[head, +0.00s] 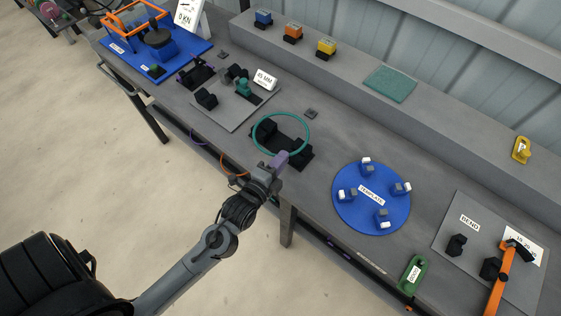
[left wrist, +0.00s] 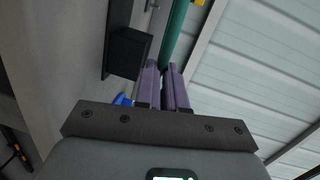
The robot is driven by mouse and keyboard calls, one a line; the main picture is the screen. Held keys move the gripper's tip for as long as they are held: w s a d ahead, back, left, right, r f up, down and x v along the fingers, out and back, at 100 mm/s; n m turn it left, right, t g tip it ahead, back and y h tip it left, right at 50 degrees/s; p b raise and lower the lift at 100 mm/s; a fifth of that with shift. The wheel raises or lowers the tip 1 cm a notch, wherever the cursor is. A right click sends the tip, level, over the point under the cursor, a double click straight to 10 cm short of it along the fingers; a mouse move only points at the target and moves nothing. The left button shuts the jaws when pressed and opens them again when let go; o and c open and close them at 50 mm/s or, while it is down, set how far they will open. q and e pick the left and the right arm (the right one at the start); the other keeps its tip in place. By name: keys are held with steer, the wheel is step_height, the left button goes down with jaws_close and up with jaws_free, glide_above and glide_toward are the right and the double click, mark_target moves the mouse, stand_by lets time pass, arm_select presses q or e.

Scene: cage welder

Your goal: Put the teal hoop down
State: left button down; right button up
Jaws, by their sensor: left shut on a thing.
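The teal hoop (head: 308,131) is a thin ring at the middle of the bench in the head view. It appears over a black fixture (head: 293,147) with dark blocks; I cannot tell whether it touches it. My left gripper (head: 280,159), with purple fingers, is at the hoop's near edge and shut on it. In the left wrist view the gripper's fingers (left wrist: 163,70) are close together, with the teal hoop's tube (left wrist: 176,32) running away from their tips. My right gripper is not in view.
A blue template disc (head: 348,210) with several small posts lies to the right. A grey plate with black blocks (head: 206,99) and a 45 MM sign (head: 266,77) lies to the left. The bending station (head: 470,222) is at far right. A raised shelf (head: 350,62) runs behind.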

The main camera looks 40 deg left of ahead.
arm_select(q)
steer(key=shift+f, duration=0.25)
steer(key=shift+f, duration=0.1)
steer(key=c, duration=1.6)
jaws_free()
steer(key=shift+f, duration=0.15)
steer(key=shift+c, duration=0.2)
steer(key=o, duration=0.4)
